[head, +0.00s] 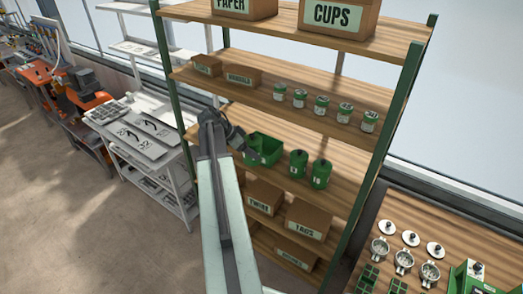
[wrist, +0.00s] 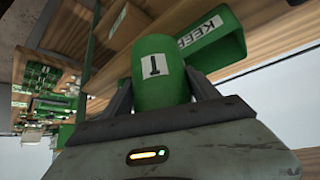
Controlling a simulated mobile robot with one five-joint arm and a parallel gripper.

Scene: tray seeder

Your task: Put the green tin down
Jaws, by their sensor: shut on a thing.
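The green tin (wrist: 157,70) with a white label is between the two fingers of my gripper (wrist: 160,98) in the wrist view, and the gripper is shut on it. In the head view my gripper (head: 244,144) is at the middle shelf (head: 275,182), in front of the left part of a green bin (head: 268,145). The held tin is mostly hidden there by the gripper. I cannot tell whether it touches the shelf. The bin, marked KEEP, shows behind the tin in the wrist view (wrist: 221,45).
Two green canisters (head: 298,164) (head: 320,174) stand right of the bin. Several small green and white tins (head: 321,105) line the shelf above, with small cardboard boxes (head: 242,76) at its left. Labelled boxes (head: 308,220) fill the shelf below. A green post (head: 176,85) bounds the rack's left.

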